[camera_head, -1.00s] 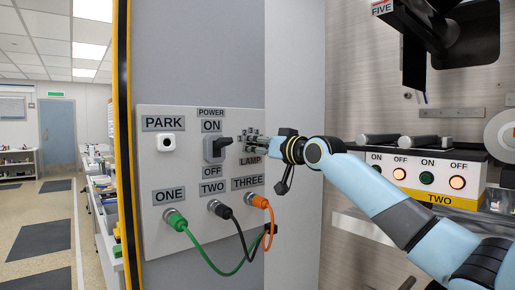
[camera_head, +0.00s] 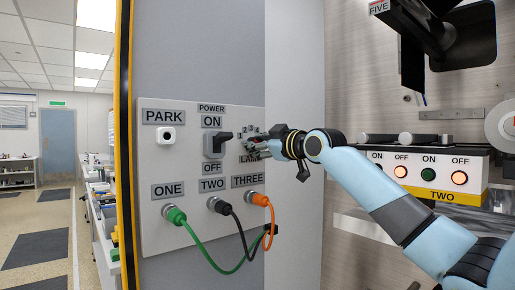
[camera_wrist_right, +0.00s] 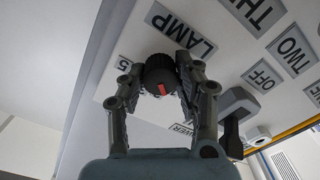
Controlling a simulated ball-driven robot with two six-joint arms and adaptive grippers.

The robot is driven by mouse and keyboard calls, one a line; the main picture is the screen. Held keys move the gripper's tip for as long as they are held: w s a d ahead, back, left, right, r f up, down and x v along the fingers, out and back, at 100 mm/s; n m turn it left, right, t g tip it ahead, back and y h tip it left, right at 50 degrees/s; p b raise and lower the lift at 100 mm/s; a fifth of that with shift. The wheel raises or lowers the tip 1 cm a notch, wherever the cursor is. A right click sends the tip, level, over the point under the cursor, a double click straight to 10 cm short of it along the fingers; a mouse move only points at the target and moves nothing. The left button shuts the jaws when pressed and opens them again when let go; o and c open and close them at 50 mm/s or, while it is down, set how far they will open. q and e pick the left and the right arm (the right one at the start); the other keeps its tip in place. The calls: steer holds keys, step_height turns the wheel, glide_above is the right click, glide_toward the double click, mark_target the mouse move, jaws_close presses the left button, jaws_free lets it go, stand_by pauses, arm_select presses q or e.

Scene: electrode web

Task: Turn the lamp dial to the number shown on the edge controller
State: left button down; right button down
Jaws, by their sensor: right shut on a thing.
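The lamp dial (camera_wrist_right: 160,72) is a black ribbed knob with a red mark, seen in the right wrist view. The mark is toward the palm side, and a 5 shows on the pale plate to its left. My right gripper (camera_wrist_right: 157,80) has its two fingers on either side of the knob, shut on it. In the head view my right gripper (camera_head: 258,142) is at the panel above the LAMP label (camera_head: 249,157) and hides most of the dial. I cannot pick out an edge controller for certain. My left gripper is out of view.
The grey panel (camera_head: 146,222) carries a black power switch (camera_head: 216,143) just left of the gripper. Green, black and orange cables (camera_head: 264,201) plug in below. A button box labelled TWO (camera_head: 435,195) stands right, behind my arm.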

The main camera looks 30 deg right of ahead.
steer(key=shift+n, duration=0.9)
steer(key=c, duration=0.9)
jaws_free()
steer(key=shift+c, duration=0.2)
steer(key=s, duration=0.7)
steer(key=shift+s+d, duration=0.25)
